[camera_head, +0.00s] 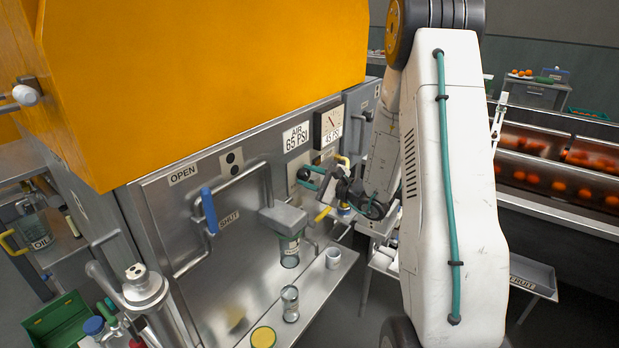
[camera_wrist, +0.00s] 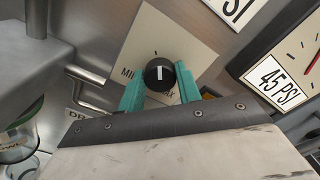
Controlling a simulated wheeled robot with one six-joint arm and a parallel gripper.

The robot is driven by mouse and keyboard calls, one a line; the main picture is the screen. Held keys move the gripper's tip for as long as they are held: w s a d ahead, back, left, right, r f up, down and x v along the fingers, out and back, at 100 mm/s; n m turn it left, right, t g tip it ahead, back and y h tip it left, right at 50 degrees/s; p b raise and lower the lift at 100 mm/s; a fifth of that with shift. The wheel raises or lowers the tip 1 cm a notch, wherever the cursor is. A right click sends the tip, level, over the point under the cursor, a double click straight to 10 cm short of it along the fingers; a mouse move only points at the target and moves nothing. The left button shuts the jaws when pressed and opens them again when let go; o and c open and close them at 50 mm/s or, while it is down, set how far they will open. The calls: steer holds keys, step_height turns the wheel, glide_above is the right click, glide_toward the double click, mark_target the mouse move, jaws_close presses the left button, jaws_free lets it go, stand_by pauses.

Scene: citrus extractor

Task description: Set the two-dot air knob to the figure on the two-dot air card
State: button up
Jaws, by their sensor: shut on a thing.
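In the wrist view, a round black knob (camera_wrist: 160,75) with a white pointer line sits on a pale plate (camera_wrist: 140,45) marked MIN and, partly hidden, MAX. The pointer stands roughly upright in the picture. My gripper (camera_wrist: 160,84) has its teal fingers shut on the knob's sides. In the head view my gripper (camera_head: 341,190) is at the panel and hides the knob. A white card (camera_head: 296,136) reads AIR 65 PSI; I cannot make out dots on it. Right of it, a gauge (camera_head: 330,120) carries a 45 PSI card (camera_head: 333,137); the gauge also shows in the wrist view (camera_wrist: 292,42) with a red needle.
A two-dot plate (camera_head: 231,160) and a blue-handled lever (camera_head: 209,211) between OPEN and SHUT labels are on the panel's left. A spout (camera_head: 283,217) stands left of my gripper, with a glass (camera_head: 290,303) and white cup (camera_head: 333,258) on the ledge below.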

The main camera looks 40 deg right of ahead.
steer(key=shift+m, duration=0.3)
steer(key=m, duration=0.3)
steer(key=shift+m, duration=2.6)
steer(key=shift+f, duration=0.1)
steer(key=o, duration=1)
steer(key=v, duration=0.7)
steer(key=shift+s, duration=0.4)
